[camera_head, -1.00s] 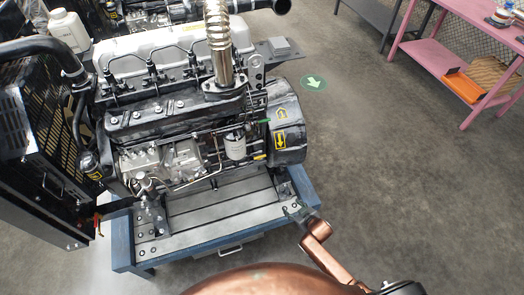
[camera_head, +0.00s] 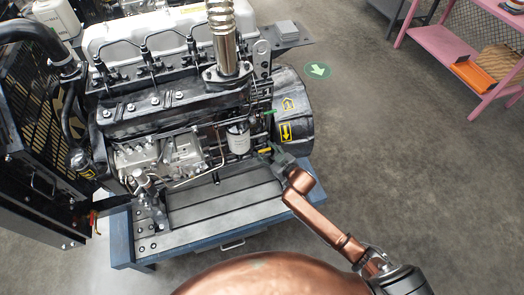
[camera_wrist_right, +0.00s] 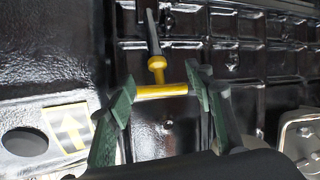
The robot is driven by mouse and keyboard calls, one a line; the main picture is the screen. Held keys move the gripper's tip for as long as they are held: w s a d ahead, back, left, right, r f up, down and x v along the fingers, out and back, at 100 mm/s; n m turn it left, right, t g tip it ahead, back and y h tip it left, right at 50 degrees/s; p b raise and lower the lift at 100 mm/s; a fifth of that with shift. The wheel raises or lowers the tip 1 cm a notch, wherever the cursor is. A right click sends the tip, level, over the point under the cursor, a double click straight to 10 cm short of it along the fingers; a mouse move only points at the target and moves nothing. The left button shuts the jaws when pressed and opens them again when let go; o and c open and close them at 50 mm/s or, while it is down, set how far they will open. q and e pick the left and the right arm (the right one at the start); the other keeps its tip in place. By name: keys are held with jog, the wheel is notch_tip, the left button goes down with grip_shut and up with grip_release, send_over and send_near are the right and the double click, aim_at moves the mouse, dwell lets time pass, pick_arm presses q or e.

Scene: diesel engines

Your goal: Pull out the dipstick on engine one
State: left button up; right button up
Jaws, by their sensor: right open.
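Engine one (camera_head: 160,115), I take it, is the black and silver engine on a blue stand. In the right wrist view a yellow T-shaped handle (camera_wrist_right: 160,91), which looks like the dipstick's, sits on a dark stem against the black engine side. It shows as a small yellow spot in the head view (camera_head: 264,151). My right gripper (camera_wrist_right: 157,93) is open, with its green fingertips on either side of the handle's crossbar. Whether they touch it is unclear. My right gripper also shows in the head view (camera_head: 274,153), low at the engine's right side. My left gripper is out of view.
A white filter canister (camera_head: 238,140) stands just left of my right gripper. The blue stand (camera_head: 200,252) lies below. A black radiator frame (camera_head: 35,120) is at left. A pink shelf (camera_head: 470,50) stands far right; the floor between is clear.

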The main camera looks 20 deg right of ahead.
jog(key=shift+w+a+f, duration=0.1)
jog(key=shift+w+a, duration=0.05)
jog(key=shift+w, duration=0.15)
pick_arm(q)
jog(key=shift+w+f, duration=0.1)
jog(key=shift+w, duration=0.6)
pick_arm(e)
jog(key=shift+c, duration=0.4)
jog(key=c, duration=0.5)
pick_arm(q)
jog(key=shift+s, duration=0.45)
pick_arm(e)
grip_shut()
